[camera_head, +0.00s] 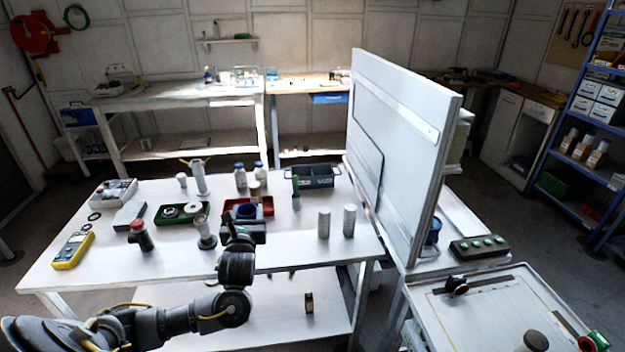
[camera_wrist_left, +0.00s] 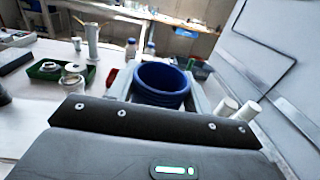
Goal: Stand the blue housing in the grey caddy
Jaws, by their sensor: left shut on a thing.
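The blue housing (camera_head: 246,211) is a round, ribbed, hollow blue piece. My left gripper (camera_head: 243,222) is shut on it, above the front middle of the white table. In the left wrist view the blue housing (camera_wrist_left: 162,86) stands between the two pale fingers, its open mouth facing up. The grey caddy (camera_head: 316,181) is a dark grey box at the back right of the table, behind and to the right of the gripper. The housing's lower end is hidden by my gripper. My right gripper is not in view.
A red tray (camera_head: 267,205) lies just behind the housing, and a green tray (camera_head: 166,218) to its left. Two pale cylinders (camera_head: 324,224) stand to the right. A green upright item (camera_head: 295,187) stands by the caddy. A tall white panel (camera_head: 400,130) borders the table's right.

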